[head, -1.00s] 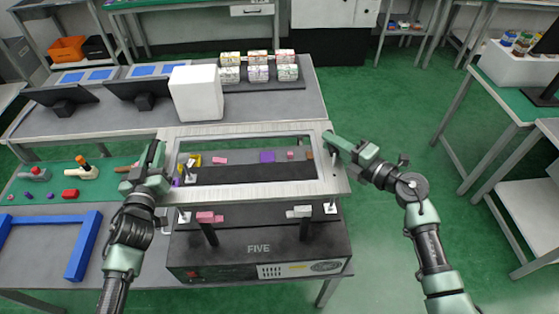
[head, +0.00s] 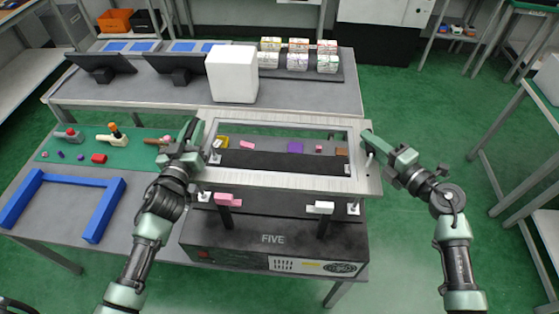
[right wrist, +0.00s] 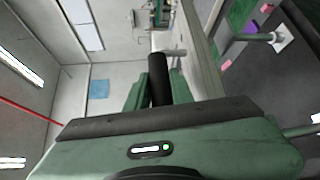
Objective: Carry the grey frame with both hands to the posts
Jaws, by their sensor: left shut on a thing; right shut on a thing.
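The grey frame (head: 280,182) is a flat rectangle with an open middle, held about level above the black box marked FIVE. My left gripper (head: 190,142) is shut on its left side. My right gripper (head: 374,145) is shut on its right side. In the right wrist view, the frame's edge (right wrist: 204,62) runs beside a dark handle (right wrist: 158,78) at my fingers. Thin posts on white feet stand below: front left (head: 204,196), front right (head: 353,208), back left (head: 214,157). One also shows in the right wrist view (right wrist: 270,37). Whether the frame touches any post is unclear.
The black box (head: 275,240) carries a pink lever (head: 227,200) and a white lever (head: 320,207). A white block (head: 231,74) and stacked small boxes (head: 298,56) stand behind the frame. A blue bracket (head: 105,210) lies at left. Green floor is clear at right.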

